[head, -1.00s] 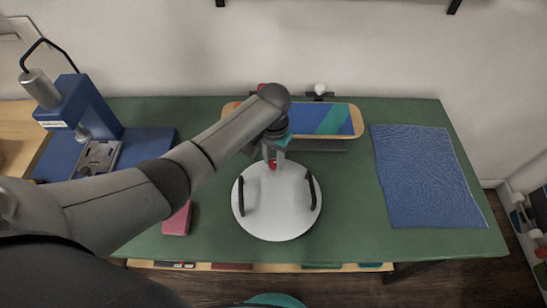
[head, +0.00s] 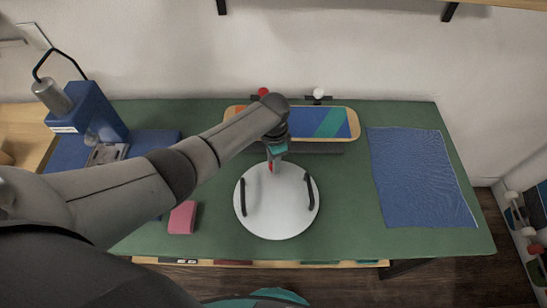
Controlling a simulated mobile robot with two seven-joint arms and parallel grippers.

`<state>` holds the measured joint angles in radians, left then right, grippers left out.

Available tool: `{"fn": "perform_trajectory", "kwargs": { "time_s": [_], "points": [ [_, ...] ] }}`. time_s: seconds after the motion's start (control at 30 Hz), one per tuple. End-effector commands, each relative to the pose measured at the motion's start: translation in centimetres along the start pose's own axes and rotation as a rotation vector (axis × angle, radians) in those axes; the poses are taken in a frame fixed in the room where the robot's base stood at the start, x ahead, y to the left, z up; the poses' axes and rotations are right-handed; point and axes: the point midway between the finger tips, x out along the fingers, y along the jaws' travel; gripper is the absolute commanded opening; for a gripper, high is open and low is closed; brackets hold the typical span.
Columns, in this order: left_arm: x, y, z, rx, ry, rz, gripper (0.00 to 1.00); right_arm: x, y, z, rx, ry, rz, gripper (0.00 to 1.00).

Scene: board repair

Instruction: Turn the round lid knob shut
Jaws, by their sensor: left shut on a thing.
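A round white lid (head: 277,207) lies flat on the green table, with a black curved handle on its left side and another on its right. A small red knob (head: 270,168) shows at the lid's far edge, mostly hidden by my gripper. My left gripper (head: 273,165) points down there and is shut on this red knob. Its fingers are small in the picture, and the knob's turn angle cannot be made out. My right gripper is not in view.
A skateboard deck (head: 335,124) lies on a dark stand behind the lid. A blue press (head: 88,112) stands at the left, a pink block (head: 182,217) left of the lid, a blue cloth (head: 420,178) at the right.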

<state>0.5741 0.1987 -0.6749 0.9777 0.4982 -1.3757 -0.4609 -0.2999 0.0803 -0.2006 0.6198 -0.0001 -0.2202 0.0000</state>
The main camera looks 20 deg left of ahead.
Motion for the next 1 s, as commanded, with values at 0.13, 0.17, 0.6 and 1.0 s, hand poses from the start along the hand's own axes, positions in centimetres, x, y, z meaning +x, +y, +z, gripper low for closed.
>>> {"fn": "perform_trajectory", "kwargs": {
  "time_s": [0.13,0.17,0.6,1.0],
  "points": [
    [-0.15,-0.03,-0.01,0.14,-0.001,-0.001,0.0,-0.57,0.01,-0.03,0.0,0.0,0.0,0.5],
    [-0.13,-0.02,-0.01,0.169,-0.001,-0.001,0.0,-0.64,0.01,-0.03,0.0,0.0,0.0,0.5],
    [-0.05,0.01,-0.07,0.583,0.001,-0.001,0.0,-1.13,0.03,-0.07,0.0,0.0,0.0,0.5],
    [-0.02,0.03,-0.08,0.858,0.002,-0.001,0.0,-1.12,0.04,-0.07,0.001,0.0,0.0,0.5]
  ]
}}
